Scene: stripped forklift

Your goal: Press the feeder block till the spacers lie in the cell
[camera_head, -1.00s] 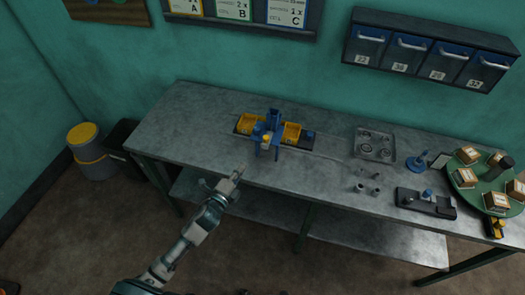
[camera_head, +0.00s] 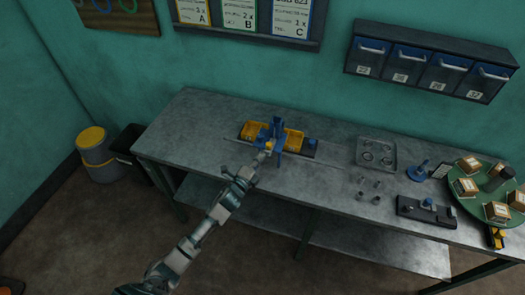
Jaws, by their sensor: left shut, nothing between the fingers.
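The blue feeder block (camera_head: 278,130) stands upright on the workbench between two yellow bins (camera_head: 254,131). A small yellow part shows low on its front. My left gripper (camera_head: 264,155) is shut and empty, with its tips at or very close to the lower front of the block; I cannot tell whether they touch. Several small grey cylinders, perhaps the spacers (camera_head: 376,184), stand on the bench to the right. A grey square tray (camera_head: 376,154) with round parts lies behind them. Which part is the cell is unclear. My right gripper is not in view.
The workbench (camera_head: 200,125) is clear at its left end. At the right are a black fixture (camera_head: 426,212), a blue stand (camera_head: 418,172) and a green turntable (camera_head: 468,202) with boxes. A drawer rack (camera_head: 430,62) hangs on the wall.

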